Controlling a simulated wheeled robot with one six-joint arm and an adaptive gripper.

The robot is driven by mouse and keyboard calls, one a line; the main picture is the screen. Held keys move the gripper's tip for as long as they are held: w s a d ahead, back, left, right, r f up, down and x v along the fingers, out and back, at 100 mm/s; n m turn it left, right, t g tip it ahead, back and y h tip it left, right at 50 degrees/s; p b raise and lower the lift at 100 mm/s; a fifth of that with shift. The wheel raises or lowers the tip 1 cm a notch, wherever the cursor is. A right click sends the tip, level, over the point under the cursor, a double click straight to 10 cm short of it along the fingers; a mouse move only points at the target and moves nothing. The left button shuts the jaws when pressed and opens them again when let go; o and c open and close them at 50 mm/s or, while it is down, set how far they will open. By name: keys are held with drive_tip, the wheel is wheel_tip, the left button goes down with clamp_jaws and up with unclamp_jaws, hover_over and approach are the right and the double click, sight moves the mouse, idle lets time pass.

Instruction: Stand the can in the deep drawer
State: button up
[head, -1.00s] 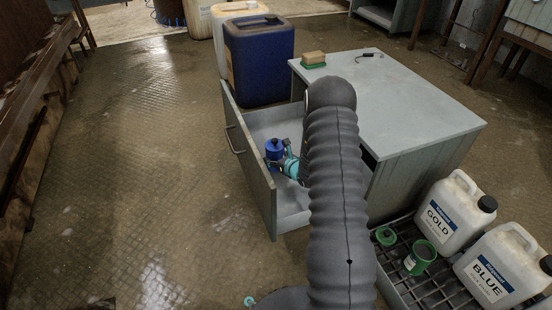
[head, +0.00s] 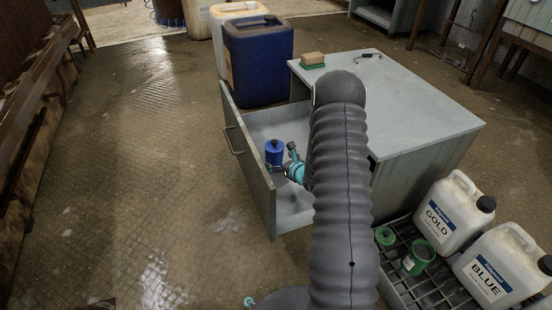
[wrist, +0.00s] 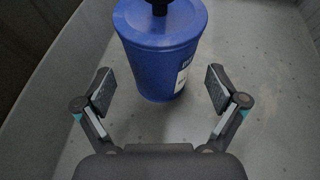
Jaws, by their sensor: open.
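The blue can (head: 274,151) with a dark cap stands upright inside the open deep drawer (head: 262,190). In the wrist view the can (wrist: 160,50) stands on the drawer's grey floor (wrist: 245,75), a white label on its right side. My gripper (head: 283,166) is inside the drawer, on the near side of the can. In the wrist view my gripper (wrist: 161,90) is open, its fingers spread apart with the can just beyond them. The fingers do not appear to touch the can.
The grey cabinet (head: 415,105) carries a sponge block (head: 312,60) on top. A large dark blue jerrycan (head: 258,60) stands behind the drawer. White GOLD (head: 448,215) and BLUE (head: 500,265) jugs and green containers stand on a rack at right. Floor at left is clear.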

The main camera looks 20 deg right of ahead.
drive_tip(key=v, duration=0.8)
drive_tip(key=shift+s, duration=0.2)
idle(0.8)
